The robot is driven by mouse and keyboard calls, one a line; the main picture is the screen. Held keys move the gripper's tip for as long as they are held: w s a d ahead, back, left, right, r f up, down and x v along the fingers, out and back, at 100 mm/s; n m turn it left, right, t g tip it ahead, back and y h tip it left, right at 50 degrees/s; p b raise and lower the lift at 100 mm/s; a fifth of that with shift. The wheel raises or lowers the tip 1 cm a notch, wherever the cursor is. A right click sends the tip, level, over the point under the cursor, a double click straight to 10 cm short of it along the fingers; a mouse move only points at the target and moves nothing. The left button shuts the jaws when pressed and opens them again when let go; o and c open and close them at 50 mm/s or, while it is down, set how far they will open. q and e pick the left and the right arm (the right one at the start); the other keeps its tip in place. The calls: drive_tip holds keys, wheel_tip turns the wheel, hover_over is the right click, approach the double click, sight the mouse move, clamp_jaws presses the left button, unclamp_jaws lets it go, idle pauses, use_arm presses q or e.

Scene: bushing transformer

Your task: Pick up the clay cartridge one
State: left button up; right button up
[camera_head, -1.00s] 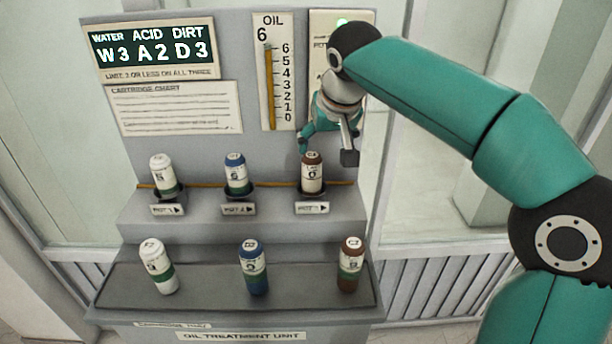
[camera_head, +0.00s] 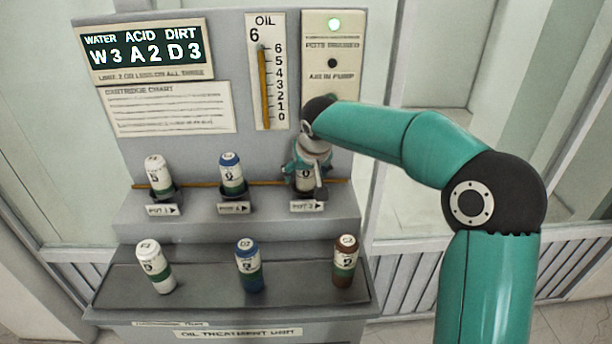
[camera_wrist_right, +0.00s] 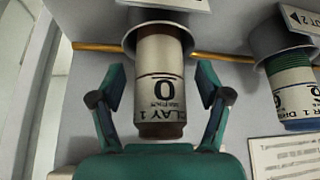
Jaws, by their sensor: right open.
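The clay cartridge one stands in the right-hand pot of the upper step. In the head view its lower body (camera_head: 305,182) shows, with my gripper over its top. My right gripper (camera_head: 306,172) is open. In the right wrist view its two teal fingers (camera_wrist_right: 160,95) stand on either side of the cartridge, with gaps visible. My left gripper is not in view.
White (camera_head: 158,175) and blue-capped (camera_head: 232,172) cartridges stand in the other pots. White (camera_head: 154,266), blue (camera_head: 249,264) and brown-capped (camera_head: 345,260) cartridges stand on the lower tray (camera_head: 200,270). An orange pipe (camera_head: 270,183) runs behind the pots. The sign panel (camera_head: 333,60) rises behind.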

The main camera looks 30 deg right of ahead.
drive_tip(key=shift+w+f, duration=0.1)
drive_tip(key=shift+f, duration=0.2)
drive_tip(key=c, duration=1.4)
drive_tip(key=shift+r, duration=0.1)
